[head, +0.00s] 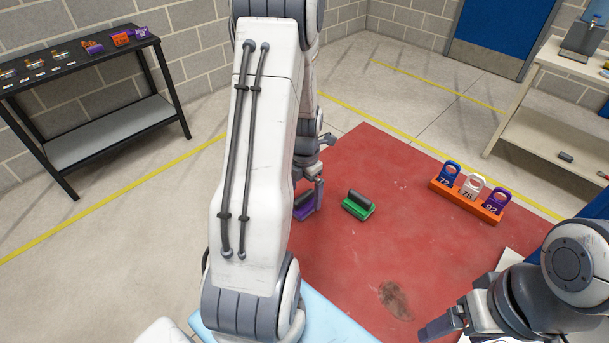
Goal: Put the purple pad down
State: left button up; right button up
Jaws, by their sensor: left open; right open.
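The purple pad (304,212) with a dark handle is low at the red mat (345,255), partly hidden by my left arm. My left gripper (310,185) is right at the pad's handle, with its jaws open. One finger shows on the right side of the handle; the other is mostly hidden. I cannot tell whether the fingers touch it. A green pad (358,210) with a dark handle lies on the mat just to the right. My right gripper (442,326) is open and empty at the bottom right.
An orange rack (468,205) with blue, white and purple numbered tags stands on the mat's right side. A black table (70,68) with small items is at the far left, a pale shelf unit (555,110) at the right. The mat's middle is clear, with a brown stain (395,299).

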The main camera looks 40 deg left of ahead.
aim_at(305, 195)
pick_arm(q)
notch_tip(305, 195, up, 8)
jog(key=shift+r, duration=0.1)
jog(key=s+d+r+m, duration=0.1)
jog(key=d+r+m, duration=0.2)
jog(key=d+m, duration=0.7)
jog(key=s+d+r+m, duration=0.1)
jog(key=d+r+m, duration=0.1)
jog(key=d+m, duration=0.7)
jog(key=s+d+r+m, duration=0.1)
jog(key=s+d+m, duration=0.5)
jog(key=m, duration=0.5)
jog(key=s+d+r+m+h, duration=0.1)
jog(key=s+d+m, duration=0.4)
jog(key=s+m, duration=0.3)
jog(key=m, duration=0.4)
jog(key=shift+s+d+r+m, duration=0.15)
jog(key=shift+d+r+m, duration=0.15)
jog(key=shift+d, duration=0.1)
